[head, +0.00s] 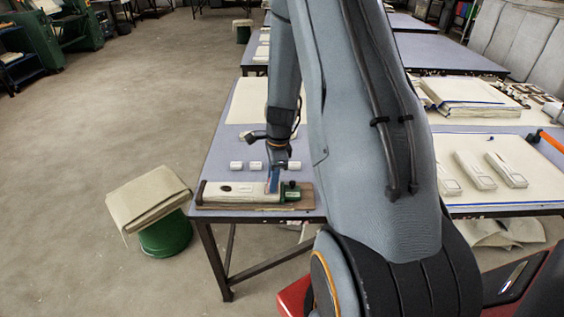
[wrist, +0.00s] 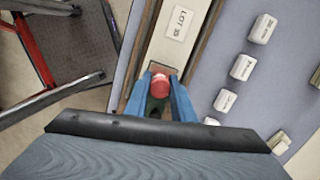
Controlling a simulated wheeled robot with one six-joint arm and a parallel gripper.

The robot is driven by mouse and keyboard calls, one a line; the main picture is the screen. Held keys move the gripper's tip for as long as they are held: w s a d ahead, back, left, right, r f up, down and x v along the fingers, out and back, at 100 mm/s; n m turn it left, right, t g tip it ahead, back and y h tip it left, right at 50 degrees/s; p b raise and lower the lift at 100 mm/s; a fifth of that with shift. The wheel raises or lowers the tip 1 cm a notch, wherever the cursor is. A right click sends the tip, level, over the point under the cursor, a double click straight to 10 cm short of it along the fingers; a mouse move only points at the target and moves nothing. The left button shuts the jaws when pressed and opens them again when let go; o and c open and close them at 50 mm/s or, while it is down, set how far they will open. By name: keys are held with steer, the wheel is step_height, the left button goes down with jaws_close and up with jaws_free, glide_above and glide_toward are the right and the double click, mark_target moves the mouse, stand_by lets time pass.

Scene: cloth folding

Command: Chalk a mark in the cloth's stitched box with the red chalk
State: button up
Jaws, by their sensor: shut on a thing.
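My gripper (wrist: 161,92) has blue fingers, shut on the red chalk (wrist: 160,82), whose rounded red end shows between the fingertips in the wrist view. In the head view my gripper (head: 273,181) points down just above a brown tray (head: 215,206) at the table's front edge; the chalk is too small to make out there. A cream cloth (head: 245,101) lies flat farther back on the table, partly hidden by my arm. I cannot make out its stitched box.
On the tray lie a long pale block (head: 228,188) labelled "LOT 35" in the wrist view and a dark green thing (head: 291,192). Several small white labelled blocks (head: 236,165) stand behind it. A green stool (head: 165,236) with folded cloth stands left of the table (head: 218,150).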

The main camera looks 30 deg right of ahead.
steer(key=shift+o, duration=0.2)
steer(key=shift+s+d, duration=0.1)
steer(key=shift+s+d+f, duration=0.1)
steer(key=shift+s+d, duration=0.15)
steer(key=shift+d, duration=0.05)
steer(key=shift+c, duration=0.2)
step_height(320, 180, up, 3)
steer(key=shift+s+r+p, duration=0.1)
steer(key=shift+p, duration=0.95)
steer(key=shift+d+r+p, duration=0.3)
steer(key=shift+r+p, duration=0.35)
steer(key=shift+r, duration=0.05)
steer(key=shift+r+p, duration=1.45)
steer(key=shift+r, duration=0.4)
